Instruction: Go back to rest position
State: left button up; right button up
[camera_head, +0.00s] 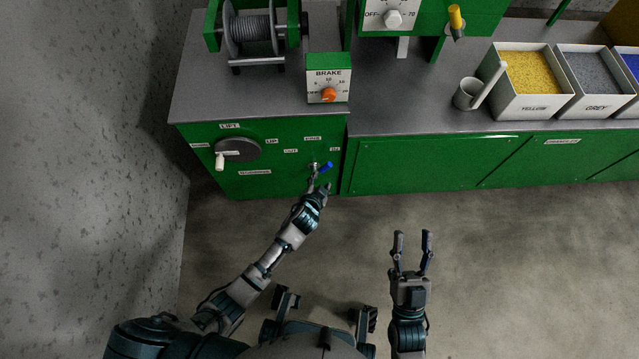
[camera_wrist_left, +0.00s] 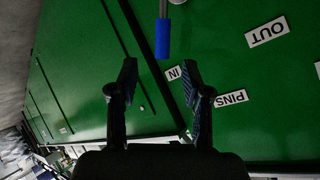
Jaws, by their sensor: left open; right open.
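My left gripper (camera_head: 321,186) reaches toward the green cabinet front, close to a lever with a blue handle (camera_head: 326,168). In the left wrist view my left gripper (camera_wrist_left: 160,80) has its two fingers spread, with nothing between them. The blue handle (camera_wrist_left: 162,40) hangs just beyond the fingertips and looks apart from them. My right gripper (camera_head: 412,238) is open and empty over the bare floor, its fingers pointing at the cabinet.
The green cabinet (camera_head: 420,163) carries a grey worktop (camera_head: 400,100) with a cable spool (camera_head: 252,33), a brake dial box (camera_head: 328,80), a grey mug (camera_head: 467,94) and pellet bins (camera_head: 522,107). A crank (camera_head: 237,150) sits on the front. The floor (camera_head: 520,270) at right is clear; a wall stands left.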

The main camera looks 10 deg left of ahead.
pick_arm(q)
jog(key=shift+s+r, duration=0.35)
jog(key=shift+s, duration=0.2)
